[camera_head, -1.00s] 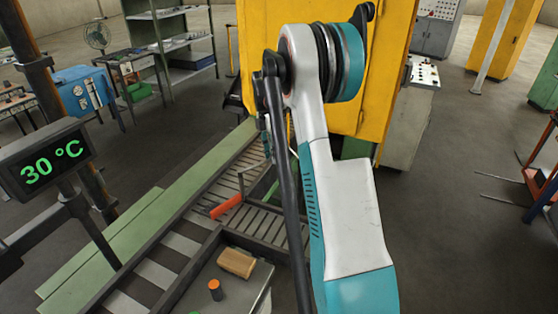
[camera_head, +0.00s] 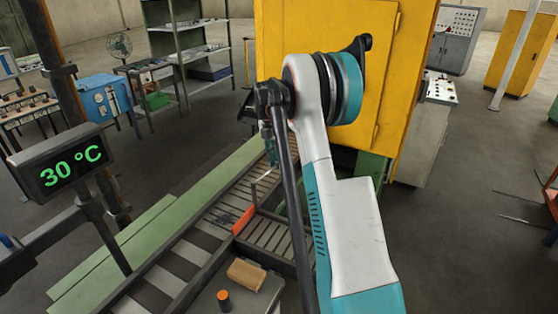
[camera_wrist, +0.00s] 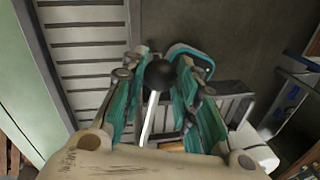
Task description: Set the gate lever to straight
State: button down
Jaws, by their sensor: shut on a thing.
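The gate lever has a black ball knob (camera_wrist: 160,74) on a pale metal rod (camera_wrist: 149,118), in the wrist view. My gripper (camera_wrist: 165,78) has its teal fingers on either side of the knob and is shut on it. In the head view my gripper (camera_head: 269,145) is small, beside the roller track, partly hidden by my arm. The orange gate bar (camera_head: 244,220) lies over the track there, roughly along the track's length. A thin pale rod (camera_head: 254,192) stands by its far end.
The roller track (camera_head: 185,260) runs from lower left towards the yellow furnace housing (camera_head: 320,50). A side branch (camera_head: 265,235) joins it. A tan block (camera_head: 246,274) and an orange-topped cylinder (camera_head: 223,300) are on a grey surface in front. A 30 °C display (camera_head: 70,165) stands left.

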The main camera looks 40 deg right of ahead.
jog(key=shift+w, duration=0.1)
jog(key=c, duration=1.2)
grip_release()
jog(key=shift+w, duration=0.1)
jog(key=r, duration=0.4)
jog(key=w+r, duration=0.1)
jog(key=r, duration=0.3)
jog(key=w+r, duration=0.1)
jog(key=r, duration=0.2)
jog(key=shift+w+a+r, duration=0.1)
jog(key=shift+a+r, duration=0.15)
jog(key=shift+r, duration=0.15)
